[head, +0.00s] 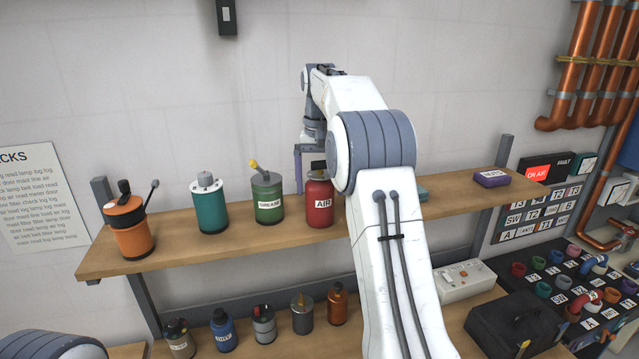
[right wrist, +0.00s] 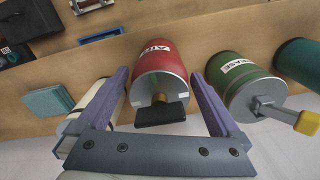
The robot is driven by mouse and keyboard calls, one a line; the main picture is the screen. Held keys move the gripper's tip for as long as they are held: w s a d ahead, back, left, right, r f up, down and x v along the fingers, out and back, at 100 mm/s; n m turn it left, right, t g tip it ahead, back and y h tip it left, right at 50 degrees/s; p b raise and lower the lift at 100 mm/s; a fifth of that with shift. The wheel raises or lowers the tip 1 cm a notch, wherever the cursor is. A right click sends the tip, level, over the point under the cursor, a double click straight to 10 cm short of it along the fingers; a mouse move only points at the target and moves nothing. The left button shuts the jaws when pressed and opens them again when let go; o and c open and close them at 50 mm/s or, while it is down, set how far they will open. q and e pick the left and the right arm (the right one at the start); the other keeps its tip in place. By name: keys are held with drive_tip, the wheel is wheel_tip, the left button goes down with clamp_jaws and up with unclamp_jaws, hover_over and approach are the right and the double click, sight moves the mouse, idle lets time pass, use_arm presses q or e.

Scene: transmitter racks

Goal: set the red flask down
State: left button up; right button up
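The red flask (head: 319,200), labelled AIR, stands upright on the upper wooden shelf (head: 270,238), partly behind my right arm. In the right wrist view the red flask (right wrist: 160,62) shows its grey top and black cap between the purple fingers. My right gripper (head: 315,178) reaches down over it; its fingers (right wrist: 159,74) are on either side of the flask, with a narrow gap seeming to show at each side. One finger is hidden in the head view. My left gripper is out of view.
A green GREASE can (head: 268,200) stands close left of the flask, its yellow spout sticking up. A teal bottle (head: 209,208) and an orange can (head: 130,232) are farther left. A teal box (right wrist: 47,101) and a purple box (head: 491,178) lie to the flask's right in the head view.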

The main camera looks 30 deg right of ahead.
drive_tip(key=shift+w+r, duration=0.1)
drive_tip(key=shift+r, duration=3.75)
